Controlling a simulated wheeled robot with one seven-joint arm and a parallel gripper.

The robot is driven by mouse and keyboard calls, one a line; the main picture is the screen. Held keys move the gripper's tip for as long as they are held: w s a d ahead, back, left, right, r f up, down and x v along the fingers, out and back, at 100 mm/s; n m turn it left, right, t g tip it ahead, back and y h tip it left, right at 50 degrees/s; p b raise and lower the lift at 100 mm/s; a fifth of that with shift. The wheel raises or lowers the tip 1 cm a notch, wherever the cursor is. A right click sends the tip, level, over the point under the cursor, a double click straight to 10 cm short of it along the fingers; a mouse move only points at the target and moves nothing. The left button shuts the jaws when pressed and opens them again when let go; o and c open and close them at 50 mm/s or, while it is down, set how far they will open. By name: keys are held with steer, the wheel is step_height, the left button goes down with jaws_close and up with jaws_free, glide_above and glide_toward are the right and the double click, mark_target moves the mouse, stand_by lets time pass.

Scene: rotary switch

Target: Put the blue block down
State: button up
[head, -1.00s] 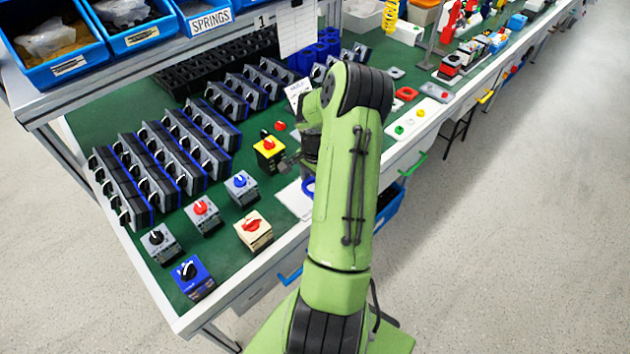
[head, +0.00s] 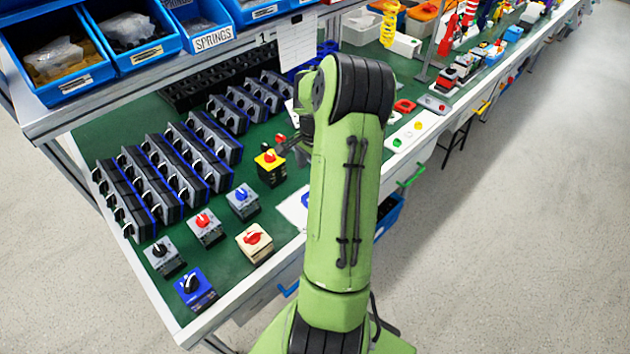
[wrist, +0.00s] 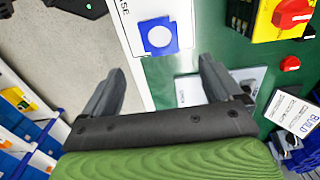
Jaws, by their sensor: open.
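A flat blue square piece with a round white centre (wrist: 158,36) lies on a white printed card in the wrist view. In the head view only a sliver of it (head: 305,200) shows beside my arm at the bench's front edge. My gripper (wrist: 160,72) is open, with nothing between its fingers. In the wrist picture the blue piece appears just beyond and between the fingertips, apart from both. In the head view my gripper (head: 288,147) is mostly hidden behind my arm, near the yellow switch with a red knob (head: 270,166).
Rows of dark switches (head: 150,180) fill the left. A cream switch (head: 254,242) and several grey ones stand in front. A BUILD card (wrist: 292,112) lies at right in the wrist view.

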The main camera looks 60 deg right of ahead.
steer(key=w+a+r+n+t+h, duration=0.15)
steer(key=w+a+r+n, duration=0.25)
steer(key=a+r+n, duration=0.8)
steer(key=s+a+r+n+t, duration=0.1)
steer(key=s+a+r+n, duration=0.1)
steer(key=a, duration=0.5)
steer(key=s+a+r+n+t+y, duration=0.1)
steer(key=s+a+r+n, duration=0.1)
steer(key=s+a, duration=0.4)
steer(key=s+a+r+n+t, duration=0.2)
steer(key=s+a+n, duration=0.2)
steer(key=a, duration=0.5)
steer(key=shift+r+n, duration=0.3)
steer(key=shift+r, duration=0.1)
